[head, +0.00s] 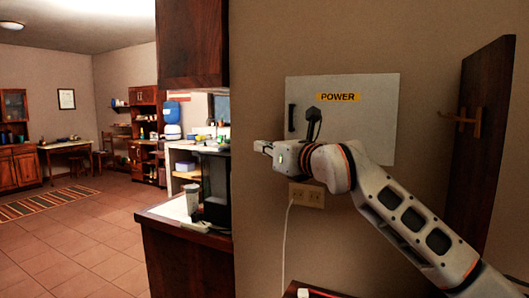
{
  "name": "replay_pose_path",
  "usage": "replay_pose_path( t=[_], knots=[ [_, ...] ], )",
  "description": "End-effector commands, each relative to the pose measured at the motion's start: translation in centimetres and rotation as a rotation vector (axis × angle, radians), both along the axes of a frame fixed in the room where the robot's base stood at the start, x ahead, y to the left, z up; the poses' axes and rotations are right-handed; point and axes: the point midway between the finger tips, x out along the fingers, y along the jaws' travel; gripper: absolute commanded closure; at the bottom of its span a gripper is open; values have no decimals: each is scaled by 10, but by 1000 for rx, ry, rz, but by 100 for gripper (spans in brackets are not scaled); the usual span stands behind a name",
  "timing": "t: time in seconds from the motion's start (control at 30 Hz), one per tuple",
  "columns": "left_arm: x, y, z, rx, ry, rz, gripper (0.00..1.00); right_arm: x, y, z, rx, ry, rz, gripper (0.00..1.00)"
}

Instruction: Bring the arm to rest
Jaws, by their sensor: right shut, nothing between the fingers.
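My right arm (415,220) comes in from the lower right and reaches up and left. Its gripper (262,146) is shut and empty, pointing left in front of the beige wall. It is near the lower left corner of a grey power box with a yellow POWER label (338,97). The box's door looks closed, with a dark handle (291,118) at its left edge. I cannot tell whether the gripper touches the box. My left gripper is not in view.
A wall outlet (306,196) with a white cord sits below the box. A dark wooden panel with a brass handle (462,119) stands at the right. A counter (180,211) with a dark appliance is at the left. The tiled floor (85,235) is open at far left.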

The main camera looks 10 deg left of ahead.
Motion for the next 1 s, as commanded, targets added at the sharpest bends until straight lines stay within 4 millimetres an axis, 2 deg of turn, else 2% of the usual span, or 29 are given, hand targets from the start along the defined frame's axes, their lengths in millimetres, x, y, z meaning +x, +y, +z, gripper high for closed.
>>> replay_pose_path(
  t=[0.07,0.17,0.33,0.47,0.67,0.87,1.0],
  knots=[
    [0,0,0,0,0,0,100,-4,2,-7,11,16,12,100],
    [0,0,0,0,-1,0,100,-10,6,-32,58,82,61,100],
    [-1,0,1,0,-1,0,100,-36,13,-100,262,297,213,100],
    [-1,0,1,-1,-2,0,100,-58,5,-143,477,470,309,100],
    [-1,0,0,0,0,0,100,-80,-30,-202,844,715,367,100],
    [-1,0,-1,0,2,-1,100,-91,-89,-271,1237,933,317,100],
    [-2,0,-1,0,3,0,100,-102,-139,-332,1512,1065,216,100]
  ],
)
